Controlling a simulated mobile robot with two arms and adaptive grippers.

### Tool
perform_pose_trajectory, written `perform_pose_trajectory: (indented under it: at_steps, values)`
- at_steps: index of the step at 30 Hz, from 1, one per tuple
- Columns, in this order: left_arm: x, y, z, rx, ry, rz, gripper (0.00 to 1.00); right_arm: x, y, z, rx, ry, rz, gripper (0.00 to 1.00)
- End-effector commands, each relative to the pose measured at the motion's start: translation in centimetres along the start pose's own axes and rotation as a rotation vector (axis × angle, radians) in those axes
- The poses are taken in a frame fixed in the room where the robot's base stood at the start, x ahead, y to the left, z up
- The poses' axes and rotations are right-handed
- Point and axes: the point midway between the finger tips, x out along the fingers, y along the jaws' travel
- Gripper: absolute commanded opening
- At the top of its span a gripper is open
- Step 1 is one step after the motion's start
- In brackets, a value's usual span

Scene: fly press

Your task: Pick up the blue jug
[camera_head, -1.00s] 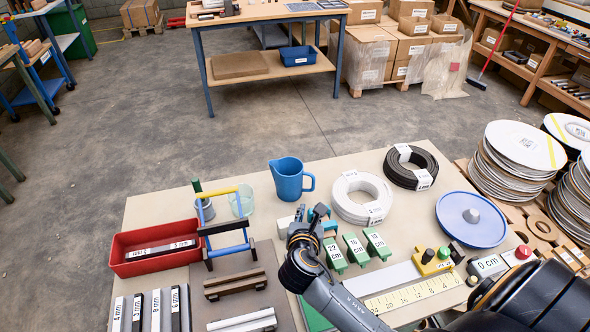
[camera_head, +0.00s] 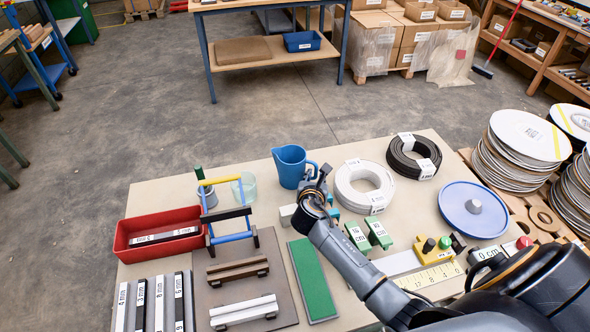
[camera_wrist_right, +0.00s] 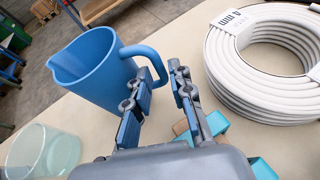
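The blue jug (camera_head: 290,166) stands upright at the far edge of the table, its handle pointing right. In the right wrist view the jug (camera_wrist_right: 95,72) fills the upper left, with its handle (camera_wrist_right: 150,62) near the fingers. My right gripper (camera_head: 318,184) is just in front of the jug on the handle side. In the wrist view my right gripper (camera_wrist_right: 160,80) is open, with a gap between its fingers. The left finger is close to the jug and handle; I cannot tell if it touches. My left gripper is not in view.
A white cable coil (camera_head: 364,188) lies right of the jug, with a black coil (camera_head: 413,157) behind it. A clear cup (camera_head: 245,188) and a yellow-blue frame (camera_head: 226,212) stand to the left. Green blocks (camera_head: 378,234) are in front.

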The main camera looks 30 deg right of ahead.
Motion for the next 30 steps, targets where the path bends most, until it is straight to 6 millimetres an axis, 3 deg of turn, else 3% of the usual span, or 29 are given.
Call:
perform_pose_trajectory:
  at_steps: [4,12,15,16,30]
  values:
    - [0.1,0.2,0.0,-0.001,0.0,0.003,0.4,1.5,0.0,-0.1,0.0,0.001,0.0,0.22]
    - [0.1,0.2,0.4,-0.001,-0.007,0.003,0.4,1.7,0.0,-0.1,0.001,0.001,0.0,0.22]
    - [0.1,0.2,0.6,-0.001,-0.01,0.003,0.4,1.7,0.0,-0.1,0.0,0.001,0.0,0.02]
    - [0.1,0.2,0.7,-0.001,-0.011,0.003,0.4,1.7,0.0,-0.1,0.0,0.001,0.0,0.0]
    - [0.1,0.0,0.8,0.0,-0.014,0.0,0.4,1.6,0.0,0.0,0.001,-0.001,0.001,0.0]
